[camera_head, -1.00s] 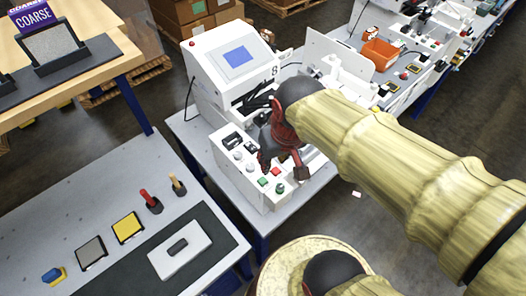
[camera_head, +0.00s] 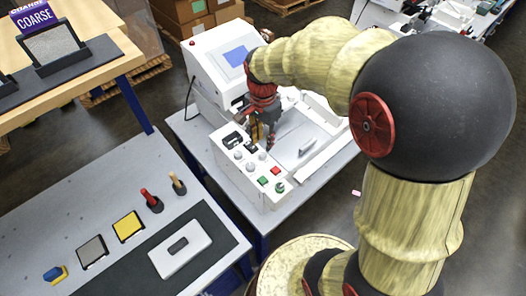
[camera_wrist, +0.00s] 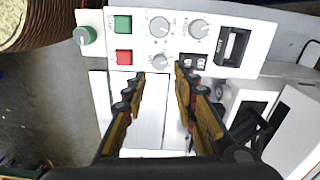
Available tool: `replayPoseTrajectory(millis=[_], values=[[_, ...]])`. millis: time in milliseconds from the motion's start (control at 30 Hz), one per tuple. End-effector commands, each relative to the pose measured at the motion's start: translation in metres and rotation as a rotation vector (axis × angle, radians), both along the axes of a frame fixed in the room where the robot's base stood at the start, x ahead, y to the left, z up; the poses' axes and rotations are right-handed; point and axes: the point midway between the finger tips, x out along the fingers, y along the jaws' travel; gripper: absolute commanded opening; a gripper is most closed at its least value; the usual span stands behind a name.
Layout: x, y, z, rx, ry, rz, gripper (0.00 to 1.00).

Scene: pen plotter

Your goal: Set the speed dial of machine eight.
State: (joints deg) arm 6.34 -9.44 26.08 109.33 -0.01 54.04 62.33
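The white machine (camera_head: 212,72) stands on a grey table, with a control panel (camera_head: 240,180) at its front. The panel carries three small grey dials: one (camera_wrist: 160,27), a second (camera_wrist: 200,28) and a lower one (camera_wrist: 162,62). Their labels are too small to read, so I cannot tell which is the speed dial. My gripper (camera_wrist: 157,76) is open and empty over the panel's inner edge. I cannot tell whether either touches.
The panel also has a green button (camera_wrist: 122,24), a red button (camera_wrist: 124,57), a green knob (camera_wrist: 85,36) and a dark display (camera_wrist: 232,45). A white bed (camera_head: 300,150) lies behind it. A nearer table (camera_head: 95,195) holds coloured pads and a white block (camera_head: 180,250).

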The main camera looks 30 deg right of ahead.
Motion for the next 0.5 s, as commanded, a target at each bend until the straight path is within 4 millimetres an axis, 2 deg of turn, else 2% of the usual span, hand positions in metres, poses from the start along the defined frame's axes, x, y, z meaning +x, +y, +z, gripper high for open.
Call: replayPoseTrajectory(millis=[100, 300, 500], values=[[-0.001, 0.000, -0.021, 0.000, 0.004, 0.001, 0.28], [-0.001, 0.000, -0.051, 0.000, 0.003, 0.002, 0.28], [-0.001, 0.000, -0.065, 0.001, 0.001, 0.003, 0.28]])
